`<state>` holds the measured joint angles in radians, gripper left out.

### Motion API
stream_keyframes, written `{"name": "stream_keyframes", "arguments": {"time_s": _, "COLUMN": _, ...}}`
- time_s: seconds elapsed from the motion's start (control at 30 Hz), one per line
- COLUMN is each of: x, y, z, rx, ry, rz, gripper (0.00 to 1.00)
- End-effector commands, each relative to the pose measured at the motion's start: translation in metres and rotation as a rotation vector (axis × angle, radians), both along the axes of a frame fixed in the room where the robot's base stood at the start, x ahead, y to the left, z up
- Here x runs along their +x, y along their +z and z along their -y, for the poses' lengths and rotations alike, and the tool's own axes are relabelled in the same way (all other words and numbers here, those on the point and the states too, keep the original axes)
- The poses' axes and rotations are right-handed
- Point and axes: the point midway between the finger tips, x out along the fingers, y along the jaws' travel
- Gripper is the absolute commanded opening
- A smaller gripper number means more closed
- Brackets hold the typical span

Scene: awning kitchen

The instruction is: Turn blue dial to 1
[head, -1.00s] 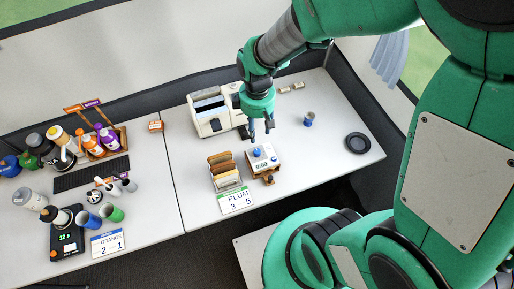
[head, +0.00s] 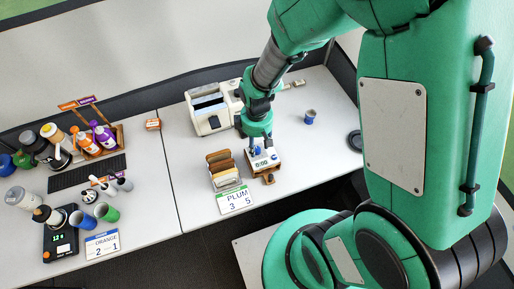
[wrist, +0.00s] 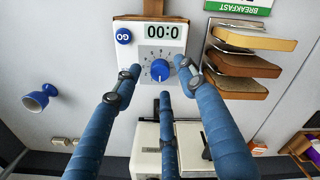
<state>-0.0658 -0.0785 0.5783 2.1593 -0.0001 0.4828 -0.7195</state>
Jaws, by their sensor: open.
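The blue dial (wrist: 159,70) sits on the white face of a small timer box (wrist: 180,52), with marks around it. A pale pointer line on the dial points toward the bottom of the wrist view. The timer box (head: 266,161) also shows in the head view, under my gripper (head: 256,146). My gripper (wrist: 158,82) is open and empty, its three blue fingers spread around the dial. I cannot tell whether any finger touches it.
A rack of bread slices (wrist: 245,65) stands close beside the timer box. A cream toaster (head: 208,112) stands behind it. A blue cup (head: 309,117) and a dark round plate (head: 355,140) are to the right.

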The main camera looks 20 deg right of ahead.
Motion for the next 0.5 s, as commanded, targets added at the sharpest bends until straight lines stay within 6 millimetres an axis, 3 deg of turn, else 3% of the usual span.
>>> {"name": "stream_keyframes", "arguments": {"time_s": 0.2, "x": 0.0, "y": -0.017, "z": 0.0, "rx": 0.0, "ry": 0.0, "rz": -0.001, "gripper": 0.41}}
{"name": "stream_keyframes", "arguments": {"time_s": 0.5, "x": 0.0, "y": -0.018, "z": 0.0, "rx": 0.0, "ry": 0.0, "rz": 0.0, "gripper": 0.41}}
